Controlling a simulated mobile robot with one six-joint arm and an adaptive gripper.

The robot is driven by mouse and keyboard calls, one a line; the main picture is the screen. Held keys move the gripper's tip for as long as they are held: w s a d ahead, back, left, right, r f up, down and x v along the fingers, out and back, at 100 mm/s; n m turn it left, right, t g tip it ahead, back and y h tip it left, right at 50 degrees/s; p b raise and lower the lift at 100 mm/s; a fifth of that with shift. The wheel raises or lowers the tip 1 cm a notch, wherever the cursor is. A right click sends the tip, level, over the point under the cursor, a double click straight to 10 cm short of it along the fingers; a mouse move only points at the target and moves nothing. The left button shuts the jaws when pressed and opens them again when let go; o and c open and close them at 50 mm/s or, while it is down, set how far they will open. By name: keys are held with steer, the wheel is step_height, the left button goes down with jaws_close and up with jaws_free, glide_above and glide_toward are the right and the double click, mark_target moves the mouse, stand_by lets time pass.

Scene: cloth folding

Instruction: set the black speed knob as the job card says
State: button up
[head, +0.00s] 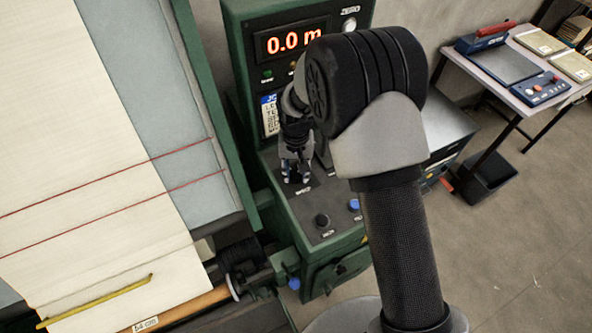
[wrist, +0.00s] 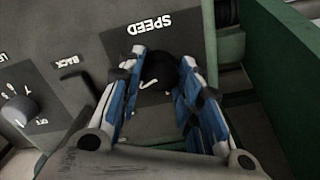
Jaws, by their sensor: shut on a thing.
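The black speed knob (wrist: 158,68) sits on the dark panel below the upside-down word SPEED in the wrist view. My gripper (wrist: 160,82) is shut on it, with one blue-padded finger on each side. A pale mark shows near the knob's lower edge; I cannot tell which setting it points to. In the head view my gripper (head: 297,178) is down at the sloped green console, and its fingers hide the knob. The job card (head: 269,116) with a blue header is on the console's upright face, partly hidden by my arm and too small to read.
A red display (head: 293,41) reads 0.0 m, with a white ZERO button (head: 349,24) beside it. A second dark knob (head: 322,220) and a blue button (head: 354,205) are lower on the console. Cream cloth (head: 95,150) with red lines lies left. A side table (head: 520,65) stands right.

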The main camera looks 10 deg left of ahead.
mark_target(296, 173)
steer(key=shift+n, duration=1.1)
steer(key=o, duration=1.1)
step_height(296, 173, up, 12)
